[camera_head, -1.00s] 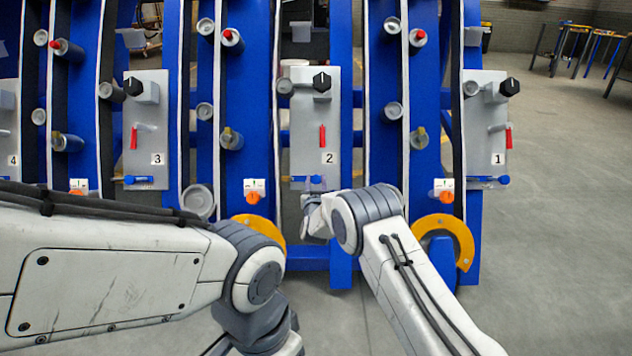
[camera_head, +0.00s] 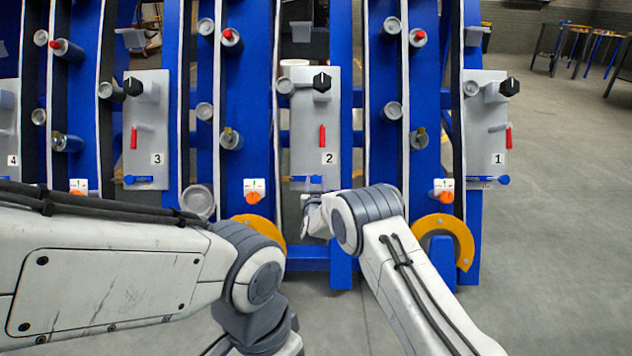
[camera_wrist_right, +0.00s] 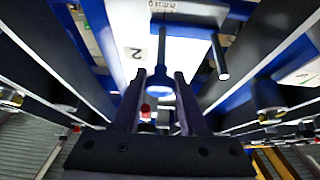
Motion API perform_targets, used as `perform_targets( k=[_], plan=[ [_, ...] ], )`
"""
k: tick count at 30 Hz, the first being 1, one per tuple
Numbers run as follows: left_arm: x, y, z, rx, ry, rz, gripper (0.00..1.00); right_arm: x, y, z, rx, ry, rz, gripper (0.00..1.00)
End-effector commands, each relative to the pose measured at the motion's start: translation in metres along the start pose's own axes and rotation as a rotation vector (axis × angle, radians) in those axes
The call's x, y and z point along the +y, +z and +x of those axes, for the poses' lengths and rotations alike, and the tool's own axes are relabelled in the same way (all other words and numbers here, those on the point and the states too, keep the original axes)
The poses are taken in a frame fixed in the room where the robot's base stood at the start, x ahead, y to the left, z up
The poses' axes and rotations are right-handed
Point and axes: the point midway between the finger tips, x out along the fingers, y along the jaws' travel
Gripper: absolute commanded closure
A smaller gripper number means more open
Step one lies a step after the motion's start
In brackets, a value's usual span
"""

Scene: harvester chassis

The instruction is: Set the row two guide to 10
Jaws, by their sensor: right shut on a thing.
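The row two panel (camera_head: 300,120) is a grey plate marked 2 in the middle of the head view. Its blue guide (camera_head: 314,179) lies across the lower edge of the plate. My right gripper (camera_wrist_right: 160,80) is shut on the guide's blue handle (camera_wrist_right: 159,88), which sits between the fingertips in the right wrist view. A white scale strip (camera_wrist_right: 182,6) with small print shows at the top there, too small and blurred to read. In the head view my right wrist hides most of the gripper. My left arm is in view, but its gripper is not.
Panel 2 also has a black knob (camera_head: 322,82) and a red handle (camera_head: 322,136). Similar panels 3 (camera_head: 145,105) and 1 (camera_head: 484,130) flank it. Orange dials (camera_head: 254,196) and yellow curved guards (camera_head: 445,228) are near the right wrist. Floor is open at right.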

Motion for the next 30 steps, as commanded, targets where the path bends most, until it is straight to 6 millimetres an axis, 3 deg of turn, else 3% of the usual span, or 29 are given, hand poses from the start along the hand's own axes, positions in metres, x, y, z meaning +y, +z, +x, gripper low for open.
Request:
perform_targets(
  k=[19,20,21,22,30],
  plan=[
    [0.001,0.000,-0.007,0.000,0.000,0.000,0.50,0.010,0.000,0.000,0.000,0.000,0.000,1.00],
    [0.001,0.000,-0.007,0.000,0.000,0.000,0.50,0.010,0.000,0.000,0.000,0.000,0.000,0.51],
    [0.001,0.000,-0.007,0.000,0.000,0.000,0.50,0.010,0.000,0.000,0.000,0.000,0.000,0.35],
    [0.001,0.000,-0.007,0.000,0.000,0.000,0.50,0.010,0.000,0.000,0.000,0.000,0.000,0.29],
    [0.001,0.000,-0.007,0.000,0.000,0.000,0.50,0.010,0.000,0.000,0.000,0.000,0.000,0.29]
  ],
)
